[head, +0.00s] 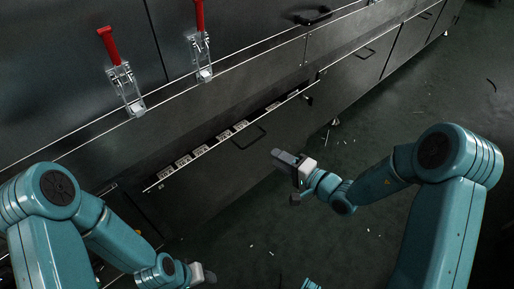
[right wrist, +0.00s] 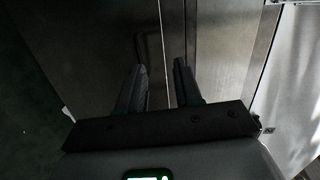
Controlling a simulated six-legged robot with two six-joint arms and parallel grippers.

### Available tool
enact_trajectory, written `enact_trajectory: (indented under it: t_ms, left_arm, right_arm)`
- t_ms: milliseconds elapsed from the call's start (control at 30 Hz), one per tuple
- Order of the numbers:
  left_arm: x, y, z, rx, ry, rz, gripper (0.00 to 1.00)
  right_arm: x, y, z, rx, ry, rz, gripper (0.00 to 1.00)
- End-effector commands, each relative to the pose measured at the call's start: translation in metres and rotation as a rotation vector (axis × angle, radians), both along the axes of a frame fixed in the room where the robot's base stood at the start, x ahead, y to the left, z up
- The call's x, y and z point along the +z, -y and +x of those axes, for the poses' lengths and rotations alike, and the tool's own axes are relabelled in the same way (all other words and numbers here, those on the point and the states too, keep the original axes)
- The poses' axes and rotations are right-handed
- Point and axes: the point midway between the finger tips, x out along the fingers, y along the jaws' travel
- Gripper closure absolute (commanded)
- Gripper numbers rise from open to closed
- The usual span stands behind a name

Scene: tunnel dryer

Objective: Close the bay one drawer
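A long dark drawer (head: 215,178) stands partly open along the lower part of the machine in the head view. Several pale slotted pieces show in the gap behind its front, and a black bar handle (head: 249,138) is on the front. I cannot read a bay label. My right gripper (head: 283,178) is in front of the drawer's right part, to the right of the handle and apart from it. Its fingers are spread and empty; in the right wrist view the gripper (right wrist: 160,76) faces dark metal panels. My left gripper (head: 205,275) is low at the bottom edge, its fingers unclear.
Two red-handled toggle clamps (head: 123,82) (head: 201,52) are on the panel above the drawer. Another closed front with a handle (head: 365,53) lies farther right. The dark green floor (head: 370,235) is open, with scattered pale scraps.

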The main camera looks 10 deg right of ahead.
Motion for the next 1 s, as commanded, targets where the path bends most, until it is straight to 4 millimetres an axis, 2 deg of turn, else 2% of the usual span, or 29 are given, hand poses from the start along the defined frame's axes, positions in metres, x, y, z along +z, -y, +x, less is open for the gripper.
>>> enact_trajectory:
  t_ms: [33, 67, 133, 233, 367, 800, 1000]
  left_arm:
    - [-0.015, 0.000, 0.001, 0.002, 0.002, 0.000, 0.57]
    - [-0.020, -0.001, 0.001, 0.003, 0.001, 0.000, 0.57]
    - [-0.023, -0.001, 0.001, 0.004, 0.002, 0.000, 0.57]
    - [-0.024, -0.001, 0.001, 0.004, 0.003, 0.001, 0.57]
    - [-0.028, -0.002, 0.002, 0.008, 0.004, 0.002, 0.57]
    - [-0.053, -0.007, 0.007, 0.028, 0.014, 0.005, 0.57]
    - [-0.058, -0.009, 0.009, 0.034, 0.015, 0.006, 0.57]
  right_arm:
    - [-0.025, 0.020, 0.004, -0.079, -0.036, 0.015, 0.66]
    - [-0.035, 0.028, 0.003, -0.097, -0.048, 0.016, 0.66]
    - [-0.043, 0.036, 0.003, -0.112, -0.057, 0.016, 0.66]
    - [-0.045, 0.036, 0.008, -0.118, -0.059, 0.015, 0.66]
    - [-0.049, 0.023, 0.024, -0.114, -0.058, 0.015, 0.66]
    - [-0.071, -0.032, 0.107, -0.113, -0.059, 0.015, 0.66]
    - [-0.075, -0.046, 0.129, -0.114, -0.061, 0.016, 0.66]
